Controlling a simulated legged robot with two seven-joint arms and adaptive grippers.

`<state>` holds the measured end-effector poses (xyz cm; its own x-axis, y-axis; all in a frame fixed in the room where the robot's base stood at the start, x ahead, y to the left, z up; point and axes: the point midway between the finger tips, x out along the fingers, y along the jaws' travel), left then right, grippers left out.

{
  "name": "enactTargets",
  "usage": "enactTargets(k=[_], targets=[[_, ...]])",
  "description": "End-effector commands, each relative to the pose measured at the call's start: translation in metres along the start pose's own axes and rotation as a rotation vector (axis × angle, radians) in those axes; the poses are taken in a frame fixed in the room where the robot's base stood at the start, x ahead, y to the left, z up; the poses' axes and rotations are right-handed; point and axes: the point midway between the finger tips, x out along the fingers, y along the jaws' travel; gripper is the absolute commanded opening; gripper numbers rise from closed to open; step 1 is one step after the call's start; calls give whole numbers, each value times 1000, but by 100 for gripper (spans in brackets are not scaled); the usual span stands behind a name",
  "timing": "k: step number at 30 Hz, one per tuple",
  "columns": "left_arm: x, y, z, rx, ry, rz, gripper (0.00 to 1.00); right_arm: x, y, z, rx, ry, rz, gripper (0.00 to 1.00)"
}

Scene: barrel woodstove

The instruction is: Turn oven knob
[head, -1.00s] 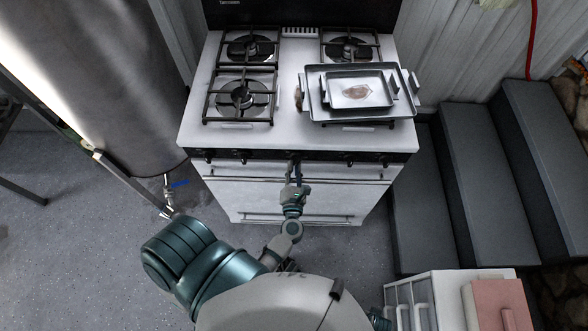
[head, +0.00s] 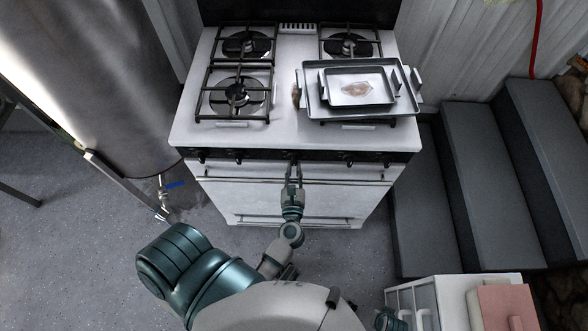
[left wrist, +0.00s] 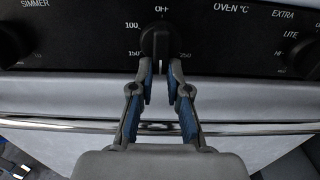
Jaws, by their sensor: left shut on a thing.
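The white stove (head: 290,137) stands straight ahead with a black control strip along its front. In the left wrist view the black oven knob (left wrist: 155,40) sits under the "OFF" mark, between "100" and "250", near the "OVEN °C" lettering. My left gripper (left wrist: 160,68) comes from below with its two blue-padded fingers at the knob's lower part, shut on it. Which way the knob's pointer faces cannot be told.
Nested trays (head: 358,87) sit on the right burners. Other knobs flank the oven knob, one at right (left wrist: 298,58). An oven handle bar (left wrist: 80,126) runs below. A metal cylinder (head: 110,80) stands left, grey steps (head: 455,190) right, and a white drawer unit (head: 425,300) front right.

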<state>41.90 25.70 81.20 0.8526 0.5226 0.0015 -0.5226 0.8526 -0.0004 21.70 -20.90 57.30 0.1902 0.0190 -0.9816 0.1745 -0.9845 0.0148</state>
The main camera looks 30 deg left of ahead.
Motion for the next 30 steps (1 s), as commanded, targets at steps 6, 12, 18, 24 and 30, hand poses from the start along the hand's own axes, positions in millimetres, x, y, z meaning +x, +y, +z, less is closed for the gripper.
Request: enactTargets(k=[6,12,18,24,30], targets=[[-2,0,-6,2,12,-2,0,1,0,0,0,-1,0,0],[-1,0,-4,2,9,-2,41,1,0,1,0,-2,0,0],[-1,0,-2,1,4,-1,41,0,0,0,0,0,0,0],[-15,0,-2,2,5,-1,41,0,0,0,-1,2,0,0],[-59,0,-3,4,9,-2,41,0,0,0,-1,1,0,0]])
